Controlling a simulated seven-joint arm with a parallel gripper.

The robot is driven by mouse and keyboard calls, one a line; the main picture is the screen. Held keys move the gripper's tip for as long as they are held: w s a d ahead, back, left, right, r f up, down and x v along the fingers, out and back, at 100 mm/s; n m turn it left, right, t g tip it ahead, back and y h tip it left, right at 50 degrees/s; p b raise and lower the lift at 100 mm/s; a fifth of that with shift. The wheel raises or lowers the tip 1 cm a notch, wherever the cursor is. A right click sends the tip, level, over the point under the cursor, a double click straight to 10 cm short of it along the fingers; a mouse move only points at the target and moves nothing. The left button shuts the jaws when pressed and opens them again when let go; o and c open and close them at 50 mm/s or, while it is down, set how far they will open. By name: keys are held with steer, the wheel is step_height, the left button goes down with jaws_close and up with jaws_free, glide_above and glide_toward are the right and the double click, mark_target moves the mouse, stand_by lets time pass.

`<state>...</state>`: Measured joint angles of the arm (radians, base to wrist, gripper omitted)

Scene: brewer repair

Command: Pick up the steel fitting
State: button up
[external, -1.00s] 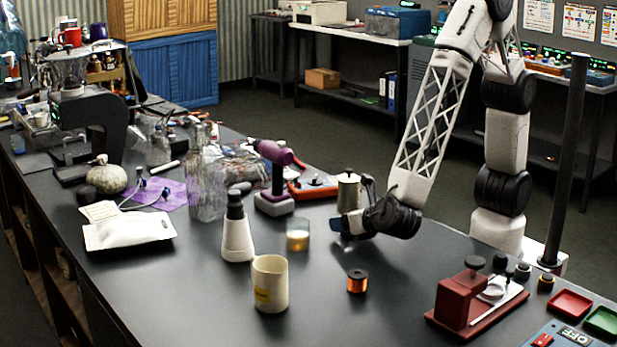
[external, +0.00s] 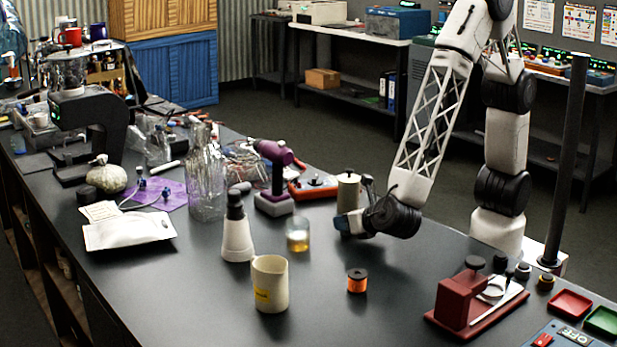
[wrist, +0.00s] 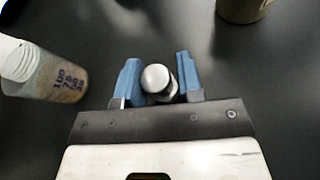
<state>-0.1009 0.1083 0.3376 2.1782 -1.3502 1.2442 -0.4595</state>
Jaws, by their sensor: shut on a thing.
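The steel fitting (wrist: 157,80) shows in the wrist view as a shiny rounded metal piece between the two blue fingers. My gripper (wrist: 157,79) is shut on it, with a finger on each side. In the external view my gripper (external: 345,224) is low over the black bench, in front of the metal canister. The fitting cannot be made out clearly there, and I cannot tell whether it touches the bench.
A small glass with amber liquid (external: 298,236) stands just left of my gripper, also in the wrist view (wrist: 60,78). A metal canister (external: 348,192) is close behind.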

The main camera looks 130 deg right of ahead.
steer(key=shift+r, duration=0.75)
step_height(320, 180, up, 2)
steer(key=s+a, duration=0.1)
steer(key=s, duration=0.4)
steer(key=s+r, duration=0.1)
steer(key=s, duration=0.4)
steer(key=s+a, duration=0.1)
steer(key=s, duration=0.4)
steer(key=shift+s+a+r, duration=0.2)
steer(key=shift+s+a, duration=0.15)
